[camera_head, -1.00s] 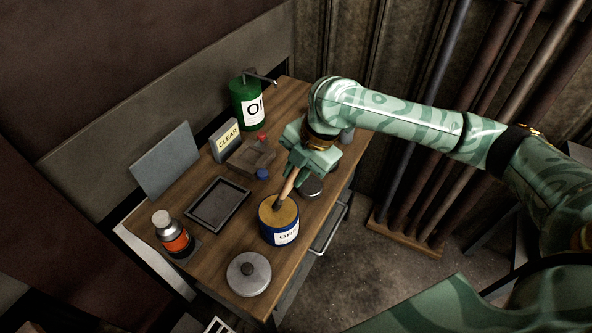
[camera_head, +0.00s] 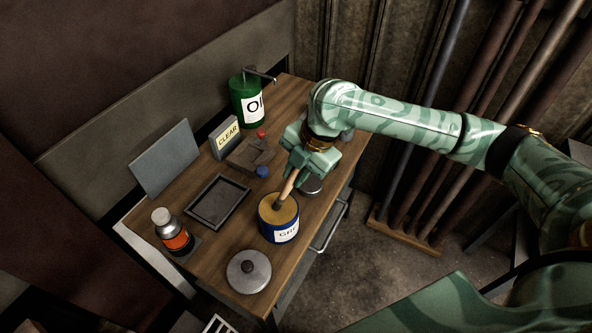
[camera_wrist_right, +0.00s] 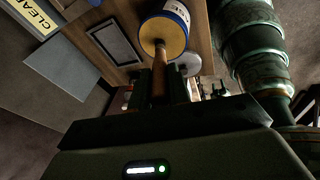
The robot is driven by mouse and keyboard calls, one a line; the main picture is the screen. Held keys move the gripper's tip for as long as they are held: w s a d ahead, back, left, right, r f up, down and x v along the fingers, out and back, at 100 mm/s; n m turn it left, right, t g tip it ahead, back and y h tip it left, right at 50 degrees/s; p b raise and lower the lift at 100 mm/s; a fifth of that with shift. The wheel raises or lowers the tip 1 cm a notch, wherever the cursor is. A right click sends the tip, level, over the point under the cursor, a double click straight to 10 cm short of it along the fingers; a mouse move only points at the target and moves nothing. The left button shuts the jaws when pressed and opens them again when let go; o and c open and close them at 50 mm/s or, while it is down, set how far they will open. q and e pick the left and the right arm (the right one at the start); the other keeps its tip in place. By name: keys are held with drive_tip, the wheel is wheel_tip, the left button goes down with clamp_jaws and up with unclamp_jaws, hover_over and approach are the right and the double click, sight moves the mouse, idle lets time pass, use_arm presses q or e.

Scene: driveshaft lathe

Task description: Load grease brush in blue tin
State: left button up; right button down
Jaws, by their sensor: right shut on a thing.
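The blue tin (camera_head: 279,229) stands on the wooden bench with its top open, showing a tan grease surface. It also shows in the right wrist view (camera_wrist_right: 178,14). The grease brush (camera_head: 288,188) has a wooden handle and a dark head. It leans with its head down at the grease inside the tin; how deep it sits I cannot tell. My right gripper (camera_head: 300,167) is shut on the handle above the tin. The handle also runs between the fingers in the right wrist view (camera_wrist_right: 159,78). My left gripper is not in view.
A round grey lid (camera_head: 248,271) lies in front of the tin. A dark tray (camera_head: 217,202), an orange-labelled bottle (camera_head: 172,232), a green oil can (camera_head: 247,100) and a CLEAR sign (camera_head: 226,138) stand on the bench (camera_head: 215,258). Pipes lean at the right.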

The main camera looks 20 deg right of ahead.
drive_tip(key=shift+s+f+p, duration=0.15)
drive_tip(key=shift+p, duration=0.45)
idle(1.8)
wheel_tip(320, 180, up, 2)
drive_tip(key=shift+p, duration=1.25)
wheel_tip(320, 180, up, 5)
drive_tip(key=p, duration=0.7)
